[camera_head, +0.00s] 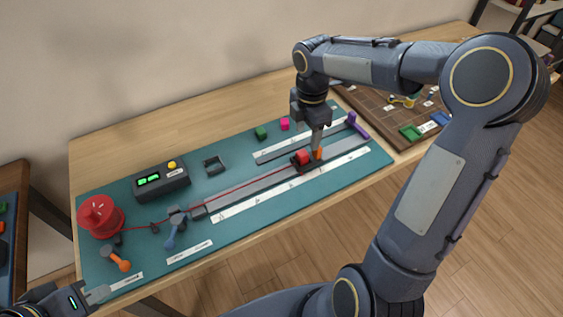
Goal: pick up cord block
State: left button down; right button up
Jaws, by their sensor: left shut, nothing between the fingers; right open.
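I take this red block to be the cord block. My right gripper (316,150) points down just right of the red block, at a small orange piece (319,155). It is open, though its finger gap is hard to see from here. My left gripper (97,295) is shut and empty at the bottom left, by the mat's front corner.
A teal mat (225,170) covers the table's middle. A brown board (375,108) lies right.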

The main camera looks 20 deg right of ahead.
aim_at(302, 153)
jog(key=f, duration=0.7)
jog(key=shift+w+a+f, duration=0.25)
jog(key=shift+w+f, duration=0.15)
jog(key=shift+c, duration=0.4)
jog(key=c, duration=0.9)
jog(key=shift+c, duration=0.2)
jog(key=shift+r, duration=0.1)
